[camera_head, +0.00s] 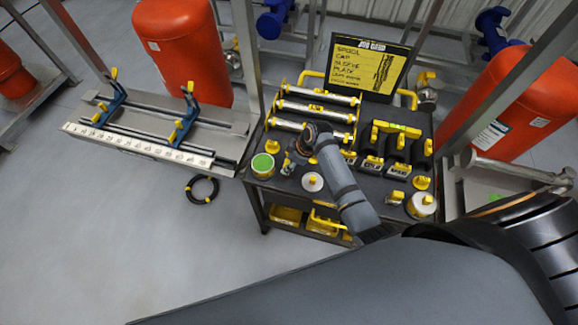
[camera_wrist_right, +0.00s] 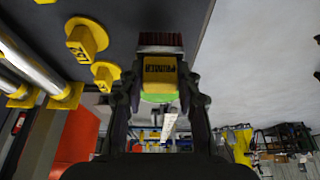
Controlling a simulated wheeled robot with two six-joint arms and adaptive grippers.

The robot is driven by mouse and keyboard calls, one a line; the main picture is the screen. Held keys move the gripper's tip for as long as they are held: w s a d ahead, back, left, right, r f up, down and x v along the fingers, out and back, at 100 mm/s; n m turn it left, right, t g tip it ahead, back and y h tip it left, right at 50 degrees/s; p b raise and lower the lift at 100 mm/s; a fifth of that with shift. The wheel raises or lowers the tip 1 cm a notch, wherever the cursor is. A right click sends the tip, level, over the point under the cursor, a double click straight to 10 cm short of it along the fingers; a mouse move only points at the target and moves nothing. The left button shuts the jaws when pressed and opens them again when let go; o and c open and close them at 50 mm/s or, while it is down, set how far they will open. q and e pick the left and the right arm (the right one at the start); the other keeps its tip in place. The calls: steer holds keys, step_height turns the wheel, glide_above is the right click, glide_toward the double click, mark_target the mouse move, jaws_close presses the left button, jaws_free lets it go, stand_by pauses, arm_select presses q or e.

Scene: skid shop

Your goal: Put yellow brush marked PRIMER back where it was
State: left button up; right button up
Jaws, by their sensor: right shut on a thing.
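The yellow brush (camera_wrist_right: 158,72) sits between the fingers of my right gripper (camera_wrist_right: 158,90) in the right wrist view. It has dark red bristles and dark lettering, too small to read surely. In the head view my right gripper (camera_head: 294,156) is over the left front part of the cart top (camera_head: 284,184), beside the green-topped can (camera_head: 263,162). The brush cannot be made out there. A bit of green shows just behind the brush in the wrist view. The brush's original place cannot be told. My left gripper is out of view.
The cart holds a rack of silver rollers (camera_head: 316,107), yellow-handled blocks (camera_head: 398,142), a round pale disc (camera_head: 312,181) and another can (camera_head: 421,205). A black board (camera_head: 367,68) stands behind. A rail bench (camera_head: 150,135) is at left. A black cable coil (camera_head: 202,189) lies on open floor.

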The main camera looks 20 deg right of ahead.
step_height(320, 180, down, 2)
steer(key=shift+f, duration=0.1)
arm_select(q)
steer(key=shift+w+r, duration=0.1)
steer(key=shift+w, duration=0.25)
arm_select(e)
steer(key=shift+d, duration=0.1)
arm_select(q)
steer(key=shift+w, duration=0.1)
arm_select(e)
steer(key=o, duration=1.1)
steer(key=shift+f, duration=0.1)
steer(key=shift+r, duration=0.25)
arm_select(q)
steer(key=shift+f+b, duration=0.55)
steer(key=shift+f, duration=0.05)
arm_select(e)
steer(key=v, duration=1.2)
steer(key=shift+f, duration=0.1)
